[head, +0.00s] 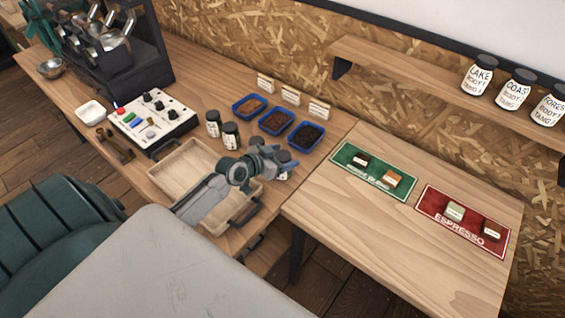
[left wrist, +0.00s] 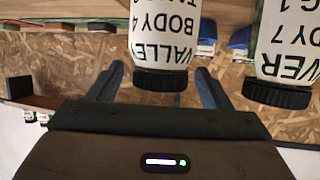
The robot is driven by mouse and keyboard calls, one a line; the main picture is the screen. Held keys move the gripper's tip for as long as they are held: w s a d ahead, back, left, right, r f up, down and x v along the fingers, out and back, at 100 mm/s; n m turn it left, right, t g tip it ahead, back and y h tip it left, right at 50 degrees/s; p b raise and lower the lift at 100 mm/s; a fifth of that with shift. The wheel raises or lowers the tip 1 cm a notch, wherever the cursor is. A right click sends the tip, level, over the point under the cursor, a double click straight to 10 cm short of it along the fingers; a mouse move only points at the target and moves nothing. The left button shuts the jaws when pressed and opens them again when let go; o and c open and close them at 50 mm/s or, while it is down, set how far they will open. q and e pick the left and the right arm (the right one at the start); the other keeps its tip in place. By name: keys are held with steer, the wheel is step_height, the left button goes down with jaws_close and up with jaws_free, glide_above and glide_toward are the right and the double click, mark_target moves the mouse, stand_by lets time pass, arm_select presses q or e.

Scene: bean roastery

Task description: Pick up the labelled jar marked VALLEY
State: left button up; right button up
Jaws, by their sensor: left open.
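The VALLEY jar (left wrist: 165,35) is white with black lettering and a black lid. In the left wrist view it appears upside down, between the two fingers of my left gripper (left wrist: 160,72). The fingers are open, one on each side of the jar; I cannot tell whether either touches it. In the head view my left gripper (head: 279,161) is over the right end of the long counter and largely hides the jars there. A second white jar (left wrist: 285,40), its label ending in VER, stands just right of the VALLEY jar in the wrist view. My right gripper is not in view.
Two dark-lidded jars (head: 222,129) stand left of the gripper. Blue trays (head: 277,121) of beans lie behind it, a wooden tray (head: 172,178) to the left. A side table (head: 380,230) has green and red mats. More labelled jars (head: 514,91) stand on the wall shelf.

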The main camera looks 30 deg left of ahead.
arm_select(q)
steer(key=shift+x, duration=1.1)
steer(key=shift+r, duration=0.1)
steer(key=c, duration=1.2)
